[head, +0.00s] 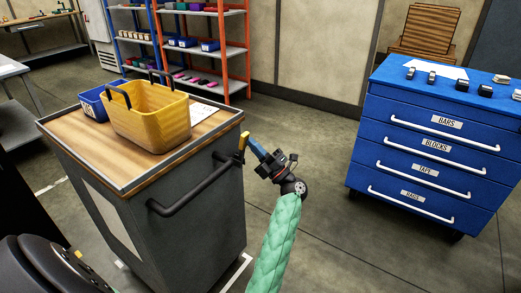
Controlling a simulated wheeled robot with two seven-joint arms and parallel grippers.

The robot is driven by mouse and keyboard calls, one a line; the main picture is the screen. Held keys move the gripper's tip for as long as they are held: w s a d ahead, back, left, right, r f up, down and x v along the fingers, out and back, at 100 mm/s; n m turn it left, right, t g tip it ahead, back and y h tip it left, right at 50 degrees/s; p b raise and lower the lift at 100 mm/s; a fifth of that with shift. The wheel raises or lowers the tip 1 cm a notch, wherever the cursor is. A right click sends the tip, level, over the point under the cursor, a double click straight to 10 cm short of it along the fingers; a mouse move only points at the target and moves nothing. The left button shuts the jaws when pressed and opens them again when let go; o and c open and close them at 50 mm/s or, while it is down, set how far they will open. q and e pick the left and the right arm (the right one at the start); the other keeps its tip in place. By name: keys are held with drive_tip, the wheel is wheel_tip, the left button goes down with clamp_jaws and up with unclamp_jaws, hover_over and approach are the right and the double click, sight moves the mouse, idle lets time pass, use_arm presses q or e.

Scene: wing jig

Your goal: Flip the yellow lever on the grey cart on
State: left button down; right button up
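The grey cart (205,215) stands at the left, with a wooden top and a dark bar handle on its near side. A small yellow lever (243,142) shows at the cart's right corner, close to the handle's end. It looks roughly upright, tilted slightly. My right gripper is not in view.
A yellow basket (155,118) and a blue bin (92,104) stand on the cart. A blue drawer cabinet (425,150) with small items on top stands at the right. Orange and blue shelves (200,50) are behind. The floor between cart and cabinet is clear.

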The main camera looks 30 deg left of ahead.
use_arm(q)
drive_tip(key=x, duration=0.2)
drive_tip(key=shift+a+p, duration=0.3)
drive_tip(key=shift+a, duration=0.1)
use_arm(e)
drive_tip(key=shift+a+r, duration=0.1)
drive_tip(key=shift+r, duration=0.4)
use_arm(q)
drive_tip(key=shift+a, duration=0.1)
